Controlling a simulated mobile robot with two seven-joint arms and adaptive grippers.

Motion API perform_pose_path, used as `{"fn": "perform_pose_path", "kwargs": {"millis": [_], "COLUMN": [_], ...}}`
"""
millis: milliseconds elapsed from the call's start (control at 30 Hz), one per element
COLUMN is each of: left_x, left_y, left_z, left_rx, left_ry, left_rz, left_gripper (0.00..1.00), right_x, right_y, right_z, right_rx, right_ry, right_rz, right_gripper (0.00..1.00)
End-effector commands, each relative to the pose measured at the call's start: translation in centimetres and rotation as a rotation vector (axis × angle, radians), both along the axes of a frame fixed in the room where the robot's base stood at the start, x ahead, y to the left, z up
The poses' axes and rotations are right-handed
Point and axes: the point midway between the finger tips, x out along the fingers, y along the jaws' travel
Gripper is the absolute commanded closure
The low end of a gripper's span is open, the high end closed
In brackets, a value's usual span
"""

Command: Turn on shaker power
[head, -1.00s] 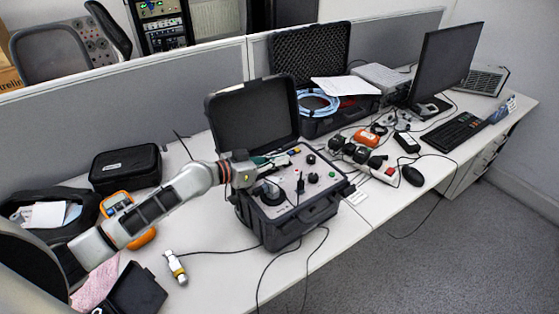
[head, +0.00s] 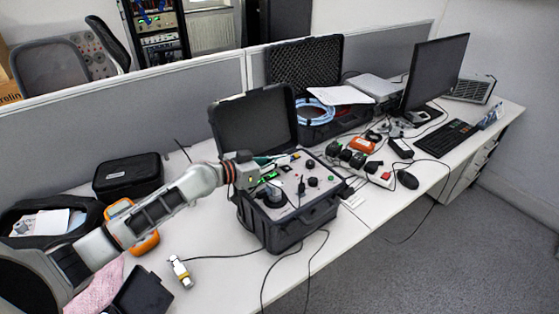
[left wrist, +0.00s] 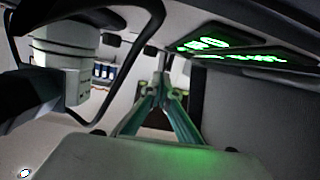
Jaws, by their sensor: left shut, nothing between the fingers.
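The shaker is a dark grey case (head: 290,232) with its black lid (head: 252,122) open. The displays also glow in the left wrist view (left wrist: 205,44). My left gripper (head: 270,160) is over the back left part of the panel, near the lid. In the left wrist view its fingers (left wrist: 164,92) are shut with nothing between them. I cannot tell whether they touch the panel. The power switch is not clearly seen. My right gripper is out of view.
A power strip with plugs (head: 384,178), a mouse (head: 407,180), a keyboard (head: 447,139) and a monitor (head: 436,72) are to the right. A black pouch (head: 127,175) and an orange device (head: 146,241) are on the left. Cables run over the front of the desk.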

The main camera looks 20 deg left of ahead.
Motion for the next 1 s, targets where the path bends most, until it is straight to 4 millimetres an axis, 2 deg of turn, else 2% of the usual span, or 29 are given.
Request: {"fn": "perform_pose_path", "kwargs": {"millis": [67, 133, 233, 400, 600, 1000], "left_x": [0.0, -1.1, -3.0, -5.7, -7.6, -8.1], "left_y": [-0.3, 0.6, 1.9, 3.6, 4.9, 5.1], "left_z": [1.4, 1.3, 1.6, 2.5, 3.1, 3.4], "left_rx": [0.001, 0.005, 0.006, 0.004, 0.002, -0.001], "left_ry": [0.001, 0.000, 0.001, 0.001, 0.000, -0.001], "left_rz": [0.000, 0.001, 0.000, 0.000, 0.000, 0.000], "left_gripper": [1.00, 1.00, 1.00, 1.00, 1.00, 1.00], "right_x": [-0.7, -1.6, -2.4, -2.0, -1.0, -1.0], "right_y": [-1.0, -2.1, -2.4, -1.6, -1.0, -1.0], "right_z": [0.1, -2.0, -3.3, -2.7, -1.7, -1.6], "right_rx": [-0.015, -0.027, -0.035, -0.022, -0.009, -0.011], "right_ry": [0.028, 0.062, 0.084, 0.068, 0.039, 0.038], "right_rz": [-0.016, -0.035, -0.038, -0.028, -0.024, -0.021], "right_gripper": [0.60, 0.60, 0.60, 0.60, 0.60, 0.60]}}
